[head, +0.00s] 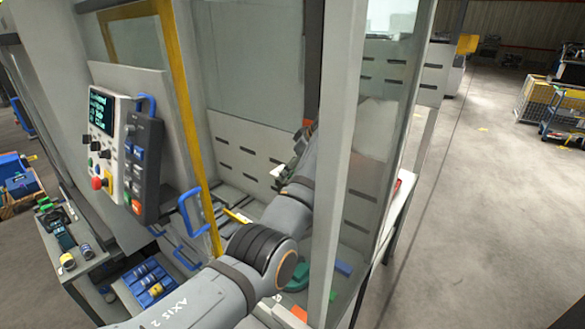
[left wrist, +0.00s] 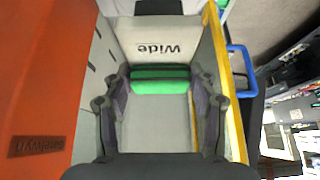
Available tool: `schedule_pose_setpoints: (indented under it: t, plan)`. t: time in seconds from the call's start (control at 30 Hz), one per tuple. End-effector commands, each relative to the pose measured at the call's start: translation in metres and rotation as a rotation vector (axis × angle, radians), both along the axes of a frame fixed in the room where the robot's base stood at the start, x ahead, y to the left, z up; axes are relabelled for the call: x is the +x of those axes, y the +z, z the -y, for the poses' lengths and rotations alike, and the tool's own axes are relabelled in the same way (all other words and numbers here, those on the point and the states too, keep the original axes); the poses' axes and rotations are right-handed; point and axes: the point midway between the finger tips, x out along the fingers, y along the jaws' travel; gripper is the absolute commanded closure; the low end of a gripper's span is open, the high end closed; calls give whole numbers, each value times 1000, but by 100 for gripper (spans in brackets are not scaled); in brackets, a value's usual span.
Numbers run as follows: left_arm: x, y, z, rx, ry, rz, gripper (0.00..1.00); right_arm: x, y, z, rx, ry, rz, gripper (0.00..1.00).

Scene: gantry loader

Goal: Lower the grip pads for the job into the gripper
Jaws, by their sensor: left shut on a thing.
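In the left wrist view a green pad block (left wrist: 160,80) lies crosswise between the two dark fingers of my left gripper (left wrist: 160,88), and the gripper is shut on it. A pale plate (left wrist: 160,45) marked "Wide", its lettering upside down, is just beyond the green block. I cannot tell whether the block touches the plate. In the head view my left arm reaches into the machine's enclosure, and the left gripper (head: 301,143) is small and partly hidden there. The pads cannot be made out in that view. My right gripper is not in view.
A large orange block (left wrist: 40,85) stands close on the left in the wrist view. A yellow door edge (head: 186,110) with a blue handle (head: 190,212) and a control panel (head: 120,150) flank the opening. Glass and a grey post (head: 343,150) stand right of my arm.

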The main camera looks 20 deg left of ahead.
Motion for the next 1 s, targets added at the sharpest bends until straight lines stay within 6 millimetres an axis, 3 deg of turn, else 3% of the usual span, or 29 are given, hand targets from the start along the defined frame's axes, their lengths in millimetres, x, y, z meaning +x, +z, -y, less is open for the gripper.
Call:
schedule_pose_setpoints:
  t: [0.5, 1.0]
  plan:
    - [0, -25, 0, 0, 0, 2, 100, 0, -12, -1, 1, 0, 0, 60]
    - [0, -30, 0, 0, 0, 2, 100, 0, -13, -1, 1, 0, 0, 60]
